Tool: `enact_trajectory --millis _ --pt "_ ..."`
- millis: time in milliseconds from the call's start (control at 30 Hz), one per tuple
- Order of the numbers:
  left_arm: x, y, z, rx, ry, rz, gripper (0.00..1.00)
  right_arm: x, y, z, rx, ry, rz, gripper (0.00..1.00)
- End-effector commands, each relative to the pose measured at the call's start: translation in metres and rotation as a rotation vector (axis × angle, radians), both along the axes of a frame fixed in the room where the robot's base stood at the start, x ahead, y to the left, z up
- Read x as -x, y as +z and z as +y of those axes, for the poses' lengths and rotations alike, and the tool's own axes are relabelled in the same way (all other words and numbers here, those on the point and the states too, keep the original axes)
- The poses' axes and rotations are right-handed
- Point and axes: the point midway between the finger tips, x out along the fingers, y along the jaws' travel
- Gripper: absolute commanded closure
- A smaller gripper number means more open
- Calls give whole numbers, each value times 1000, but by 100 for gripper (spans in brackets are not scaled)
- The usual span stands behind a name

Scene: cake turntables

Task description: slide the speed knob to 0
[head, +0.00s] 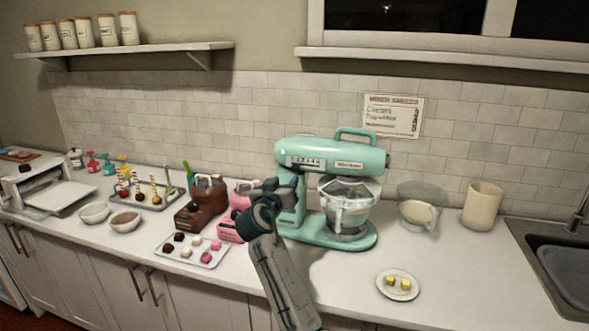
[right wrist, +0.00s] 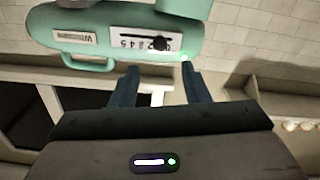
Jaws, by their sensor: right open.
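The mint-green stand mixer (head: 330,153) stands on the counter with a clear bowl under its head. A white speed scale (head: 305,162) is on the side of the mixer head. In the right wrist view the scale (right wrist: 125,42) appears upside down, with a dark speed knob (right wrist: 158,43) toward its right part. The exact number at the knob is not readable. My right gripper (head: 283,187) is just in front of and below the scale. In the right wrist view its two fingers (right wrist: 162,86) are apart and empty, short of the knob. My left gripper is out of view.
A brown box (head: 190,215) and a tray of sweets (head: 192,252) lie left of my right arm. A small plate (head: 398,285) is at the front right. A cream canister (head: 482,206) stands near the sink (head: 565,270). The counter's right front is mostly clear.

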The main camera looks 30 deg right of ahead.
Motion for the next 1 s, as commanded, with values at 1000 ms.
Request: enact_trajectory --millis 1000 --pt "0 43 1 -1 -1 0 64 -65 -1 -77 -1 1 2 64"
